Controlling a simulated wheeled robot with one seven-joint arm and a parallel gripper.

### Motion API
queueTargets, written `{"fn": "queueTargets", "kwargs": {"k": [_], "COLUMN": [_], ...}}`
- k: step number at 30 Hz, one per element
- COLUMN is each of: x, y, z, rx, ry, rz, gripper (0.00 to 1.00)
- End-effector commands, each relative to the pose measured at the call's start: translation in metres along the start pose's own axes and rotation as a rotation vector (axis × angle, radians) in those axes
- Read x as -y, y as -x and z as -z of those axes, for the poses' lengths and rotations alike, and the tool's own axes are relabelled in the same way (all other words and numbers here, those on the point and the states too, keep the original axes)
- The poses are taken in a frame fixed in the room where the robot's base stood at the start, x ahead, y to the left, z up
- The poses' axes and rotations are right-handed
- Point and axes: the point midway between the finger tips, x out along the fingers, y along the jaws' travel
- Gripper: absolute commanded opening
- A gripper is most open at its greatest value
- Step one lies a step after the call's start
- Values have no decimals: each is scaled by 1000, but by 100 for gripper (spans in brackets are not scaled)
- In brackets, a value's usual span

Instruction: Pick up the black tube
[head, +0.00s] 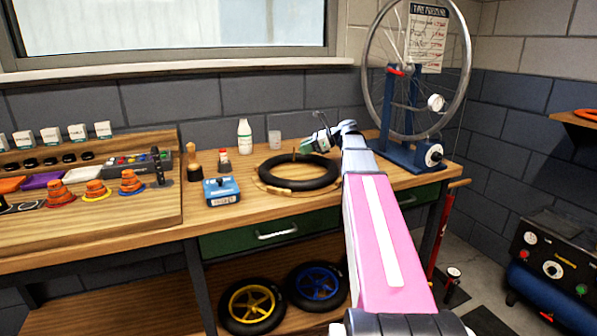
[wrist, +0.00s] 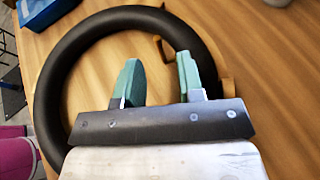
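The black tube (head: 300,183) is a thick ring lying flat on the wooden workbench, right of the blue box. In the wrist view the tube (wrist: 52,85) curves around the left, top and right of my gripper. My gripper (wrist: 157,75) has two teal fingertips spread well apart with bare wood showing between them. The right fingertip overlaps the inner edge of the tube's right side in that view; I cannot tell whether it touches. In the head view my gripper (head: 308,147) is at the far side of the ring.
Tan pieces (head: 274,188) lie around the tube. A blue box (head: 221,191), a white bottle (head: 244,136) and a clear cup (head: 274,140) stand nearby. A wheel stand (head: 400,155) is to the right. Free wood lies in front of the tube.

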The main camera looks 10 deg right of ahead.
Motion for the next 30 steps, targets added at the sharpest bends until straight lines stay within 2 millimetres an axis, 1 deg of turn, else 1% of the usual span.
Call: {"fn": "queueTargets", "kwargs": {"k": [9, 12, 17, 18, 20, 21, 30], "x": [0, 0, 0, 0, 0, 0, 0], "y": [-42, -47, -47, -47, -47, -47, -47], "z": [-4, -3, -3, -3, -3, -3, -3], "rx": [-1, -1, 0, 0, 0, 0, 0], "ry": [0, 0, 0, 0, 0, 0, 0], "rz": [-1, 0, 0, 0, 0, 0, 0], "gripper": [35, 35, 35, 32, 12, 0, 0]}}
